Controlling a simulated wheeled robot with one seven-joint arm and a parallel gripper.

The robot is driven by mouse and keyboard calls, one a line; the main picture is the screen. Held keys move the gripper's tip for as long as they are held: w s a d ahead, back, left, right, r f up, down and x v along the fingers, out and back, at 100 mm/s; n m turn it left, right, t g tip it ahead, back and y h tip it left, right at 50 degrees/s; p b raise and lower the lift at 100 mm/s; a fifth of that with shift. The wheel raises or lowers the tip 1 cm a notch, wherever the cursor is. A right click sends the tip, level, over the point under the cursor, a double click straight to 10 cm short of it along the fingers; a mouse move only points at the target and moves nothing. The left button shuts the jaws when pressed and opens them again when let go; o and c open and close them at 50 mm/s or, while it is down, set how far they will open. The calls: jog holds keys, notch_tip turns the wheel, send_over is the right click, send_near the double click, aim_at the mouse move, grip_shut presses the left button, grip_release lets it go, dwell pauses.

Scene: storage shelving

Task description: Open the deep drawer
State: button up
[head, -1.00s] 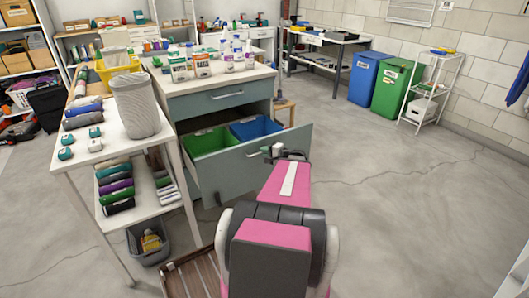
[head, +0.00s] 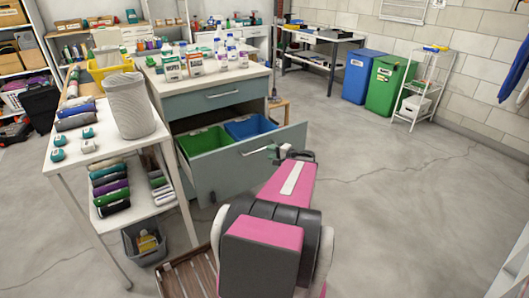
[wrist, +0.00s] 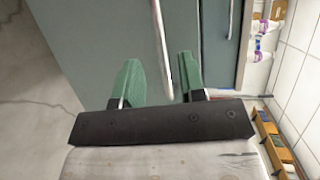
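The deep drawer (head: 235,172) is the lower, grey-green drawer of the cabinet and stands pulled well out. A green bin (head: 207,140) and a blue bin (head: 250,126) show inside it. Its bar handle (head: 257,148) is on the front; the handle also shows in the wrist view (wrist: 160,45). My gripper (head: 274,152) is at the handle's right end, in front of the drawer. In the wrist view my green fingers (wrist: 158,82) are apart, with the handle's end seen between them. I see no finger closed on it; whether they touch is unclear.
The shallow top drawer (head: 222,96) is shut, with bottles and tubs on the counter above. A white side table (head: 105,148) with a grey bin (head: 130,105) stands close on the left. The floor (head: 400,210) to the right is clear.

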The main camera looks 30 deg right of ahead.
jog(key=shift+v, duration=2.1)
jog(key=w+a+f+n+g+h, duration=0.1)
jog(key=a+f+n+g+h, duration=0.2)
jog(key=a, duration=1.6)
jog(key=w+a+f+n+g+h, duration=0.2)
jog(key=a+n+g, duration=0.9)
jog(key=a, duration=0.9)
jog(key=shift+w+f+g+h, duration=0.15)
jog(key=shift+f+g+h, duration=0.25)
jog(key=shift+f+h, duration=0.15)
jog(key=shift+a, duration=0.15)
